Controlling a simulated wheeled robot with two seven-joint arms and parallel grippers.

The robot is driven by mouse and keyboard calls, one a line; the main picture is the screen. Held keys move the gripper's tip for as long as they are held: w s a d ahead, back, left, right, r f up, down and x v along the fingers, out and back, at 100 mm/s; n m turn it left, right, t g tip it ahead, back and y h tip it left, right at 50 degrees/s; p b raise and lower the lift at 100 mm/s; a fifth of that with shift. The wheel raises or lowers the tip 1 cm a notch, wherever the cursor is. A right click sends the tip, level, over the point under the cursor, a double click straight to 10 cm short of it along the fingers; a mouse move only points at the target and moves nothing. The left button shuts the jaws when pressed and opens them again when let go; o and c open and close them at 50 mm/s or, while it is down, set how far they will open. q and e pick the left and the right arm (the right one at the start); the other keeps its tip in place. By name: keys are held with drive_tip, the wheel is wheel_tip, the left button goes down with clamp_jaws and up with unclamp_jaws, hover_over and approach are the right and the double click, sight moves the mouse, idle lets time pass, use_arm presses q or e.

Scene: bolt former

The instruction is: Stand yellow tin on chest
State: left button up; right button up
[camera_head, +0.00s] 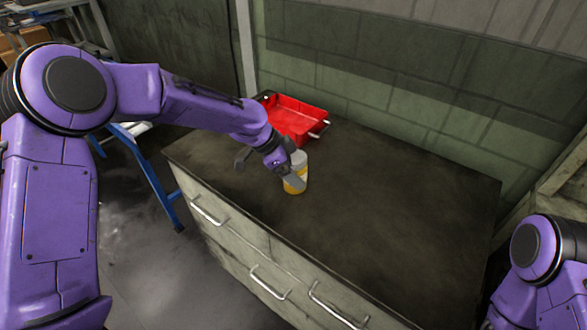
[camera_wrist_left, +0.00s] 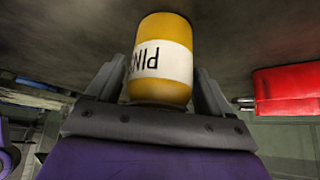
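The yellow tin (camera_head: 294,188) has a white label band and is at the left gripper, over the chest top near its left front part. It looks nearly upright, with its base at or close to the surface. In the left wrist view the tin (camera_wrist_left: 163,30) sits between the two fingers, its label upside down. My left gripper (camera_head: 293,166) has one finger on each side of it, close against its sides, and looks shut on it. The chest (camera_head: 390,205) has a dark, worn top. My right gripper is out of view.
A red tray (camera_head: 293,115) stands at the back left of the chest top, just behind the left gripper. It also shows in the left wrist view (camera_wrist_left: 290,90). The middle and right of the top are clear. A block wall is behind.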

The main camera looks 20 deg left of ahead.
use_arm(q)
drive_tip(key=shift+o, duration=0.5)
drive_tip(key=shift+a+r, duration=0.15)
drive_tip(key=shift+r, duration=0.35)
drive_tip(key=v, duration=1.1)
